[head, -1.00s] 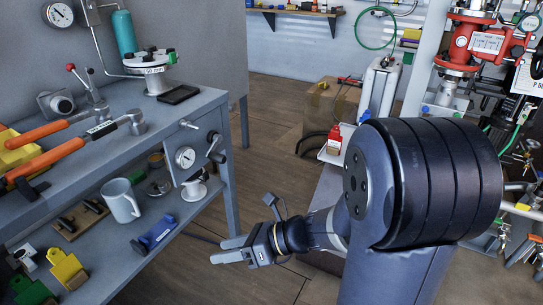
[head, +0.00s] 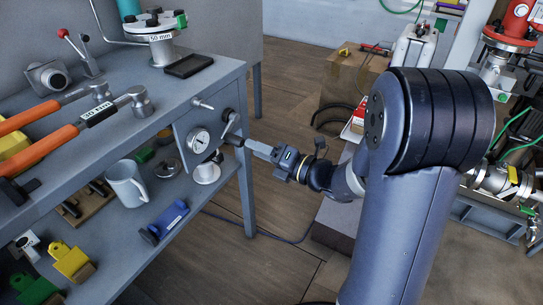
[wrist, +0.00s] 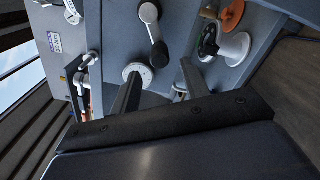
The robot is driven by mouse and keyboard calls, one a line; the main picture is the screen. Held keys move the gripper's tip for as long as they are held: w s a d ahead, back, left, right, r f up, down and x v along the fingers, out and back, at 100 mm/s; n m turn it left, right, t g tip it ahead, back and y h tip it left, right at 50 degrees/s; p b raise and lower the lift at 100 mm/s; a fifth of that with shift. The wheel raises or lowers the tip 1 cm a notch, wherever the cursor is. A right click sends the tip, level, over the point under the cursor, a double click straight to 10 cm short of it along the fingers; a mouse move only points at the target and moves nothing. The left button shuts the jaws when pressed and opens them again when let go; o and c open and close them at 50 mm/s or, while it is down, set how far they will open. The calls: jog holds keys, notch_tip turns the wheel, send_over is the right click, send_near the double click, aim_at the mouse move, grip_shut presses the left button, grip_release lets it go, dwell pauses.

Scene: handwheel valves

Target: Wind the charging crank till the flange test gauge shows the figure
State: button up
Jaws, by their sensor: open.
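The charging crank (head: 231,118) sits on a grey panel at the bench's right end, with a grey hub and a dark knob. In the wrist view the crank (wrist: 149,13) hangs its arm down to a black knob (wrist: 159,54). My gripper (head: 246,146) is beside the crank, pointing at the panel. In the wrist view my gripper (wrist: 163,72) is open, and the knob appears ahead between its fingers; contact cannot be told. A round white gauge (head: 199,140) is on the panel left of the crank; its figure is too small to read.
A T-handle (head: 203,104) juts above the gauge. A mug (head: 127,184) and a blue tool (head: 164,221) lie on the lower shelf.

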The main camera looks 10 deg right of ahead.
aim_at(242, 143)
jog(key=b+x, duration=0.1)
jog(key=x, duration=0.4)
jog(key=shift+a, duration=0.1)
jog(key=shift+p, duration=0.3)
jog(key=c, duration=0.8)
